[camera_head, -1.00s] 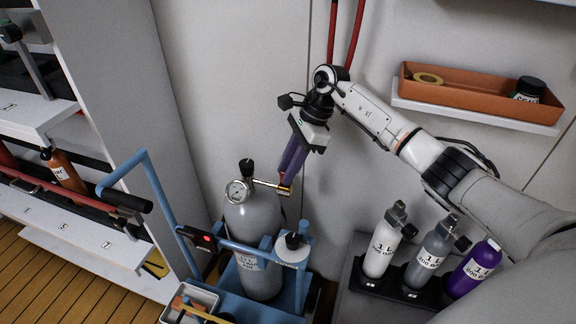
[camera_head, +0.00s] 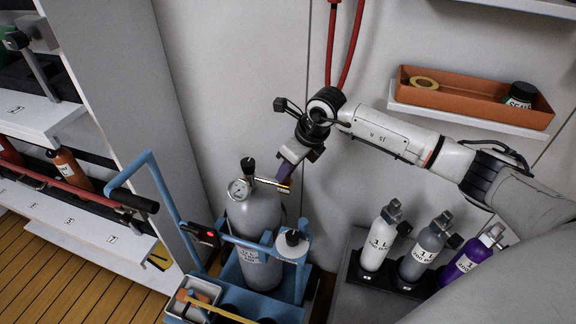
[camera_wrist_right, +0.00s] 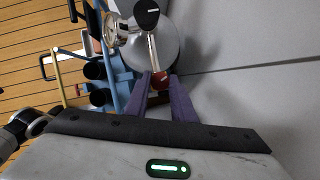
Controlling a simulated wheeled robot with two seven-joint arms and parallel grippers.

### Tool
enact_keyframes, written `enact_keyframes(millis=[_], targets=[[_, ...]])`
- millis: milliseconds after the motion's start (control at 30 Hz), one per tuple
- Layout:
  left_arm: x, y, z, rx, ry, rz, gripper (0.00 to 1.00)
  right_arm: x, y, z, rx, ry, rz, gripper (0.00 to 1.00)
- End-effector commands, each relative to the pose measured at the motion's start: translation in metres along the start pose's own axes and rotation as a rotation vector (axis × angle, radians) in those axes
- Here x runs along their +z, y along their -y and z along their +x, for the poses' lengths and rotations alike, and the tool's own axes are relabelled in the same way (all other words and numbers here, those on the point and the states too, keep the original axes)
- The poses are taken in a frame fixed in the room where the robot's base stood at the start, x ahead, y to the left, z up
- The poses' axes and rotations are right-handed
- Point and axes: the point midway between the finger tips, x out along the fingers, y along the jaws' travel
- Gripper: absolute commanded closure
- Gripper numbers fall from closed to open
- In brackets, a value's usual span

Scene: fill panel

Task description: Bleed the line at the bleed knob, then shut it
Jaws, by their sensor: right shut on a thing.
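A grey cylinder (camera_head: 253,218) stands upright in a blue trolley, with a round pressure gauge (camera_head: 239,189) and a black valve knob (camera_head: 248,166) on top. A short brass line (camera_head: 268,181) runs right from the valve. My right gripper (camera_head: 284,179), with purple fingers, is at the free end of this line. In the right wrist view the fingers are shut on a small red bleed knob (camera_wrist_right: 160,80) at the line's end. The gauge also shows there (camera_wrist_right: 116,29); its needle is too small to read. My left gripper is not in view.
The blue trolley (camera_head: 165,205) has a tall handle at left and a small bin (camera_head: 203,293) in front. Bottles, including a white one (camera_head: 379,240), stand at right. An orange tray (camera_head: 470,95) sits on a wall shelf. Red hoses (camera_head: 352,45) hang behind my arm.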

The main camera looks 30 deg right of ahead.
Motion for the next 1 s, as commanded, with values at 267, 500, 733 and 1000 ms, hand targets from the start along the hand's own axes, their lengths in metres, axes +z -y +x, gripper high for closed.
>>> enact_keyframes(millis=[267, 500, 733, 1000], targets=[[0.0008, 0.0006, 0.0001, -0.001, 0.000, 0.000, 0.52, 0.0000, -0.0019, 0.0001, -0.091, -0.002, 0.217, 1.00], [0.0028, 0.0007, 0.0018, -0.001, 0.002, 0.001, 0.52, -0.0001, -0.0027, 0.0003, -0.146, -0.003, 0.350, 1.00], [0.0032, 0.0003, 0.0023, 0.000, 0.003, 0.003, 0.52, -0.0001, -0.0031, 0.0004, -0.174, -0.004, 0.417, 1.00], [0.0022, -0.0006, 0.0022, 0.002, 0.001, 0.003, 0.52, 0.0000, -0.0031, 0.0003, -0.182, -0.004, 0.438, 1.00]])
